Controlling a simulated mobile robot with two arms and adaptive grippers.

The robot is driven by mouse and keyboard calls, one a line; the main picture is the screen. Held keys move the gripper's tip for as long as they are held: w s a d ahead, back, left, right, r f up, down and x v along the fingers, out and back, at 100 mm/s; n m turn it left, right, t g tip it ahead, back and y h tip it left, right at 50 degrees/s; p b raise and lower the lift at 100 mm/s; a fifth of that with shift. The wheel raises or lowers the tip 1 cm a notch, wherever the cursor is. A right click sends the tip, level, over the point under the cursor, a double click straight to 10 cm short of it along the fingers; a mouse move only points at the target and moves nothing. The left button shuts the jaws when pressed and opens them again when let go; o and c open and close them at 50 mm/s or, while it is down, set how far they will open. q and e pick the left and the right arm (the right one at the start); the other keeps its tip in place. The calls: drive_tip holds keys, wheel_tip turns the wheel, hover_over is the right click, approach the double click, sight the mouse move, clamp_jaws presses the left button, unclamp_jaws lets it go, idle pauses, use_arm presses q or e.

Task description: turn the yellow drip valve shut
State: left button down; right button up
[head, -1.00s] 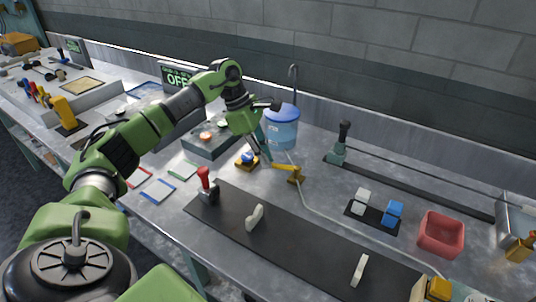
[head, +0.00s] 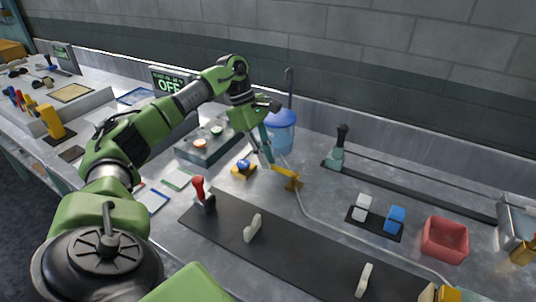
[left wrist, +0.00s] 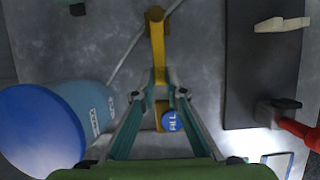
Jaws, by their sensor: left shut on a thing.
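The yellow drip valve (head: 290,179) sits on the grey bench, with its lever pointing left toward my left gripper. A pale tube runs by the valve. My left gripper (head: 269,160) reaches down at the lever's free end. In the left wrist view, the yellow lever (left wrist: 157,45) runs from the pivot at the top down between the fingertips (left wrist: 160,84) of my left gripper, which is shut on it. The fingertips hide part of the lever's end. My right gripper is not in view.
A blue-lidded container (head: 281,131) stands close behind my left gripper. A blue FILL button (head: 243,165) on a yellow base sits to the left of the valve; it shows below the fingertips in the left wrist view (left wrist: 172,121). A red-handled lever (head: 199,189) stands in front.

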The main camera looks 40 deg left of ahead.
use_arm(q)
drive_tip(key=c, duration=2)
unclamp_jaws()
drive_tip(key=shift+c, duration=0.2)
drive_tip(key=v, duration=1.2)
drive_tip(key=shift+a, duration=0.1)
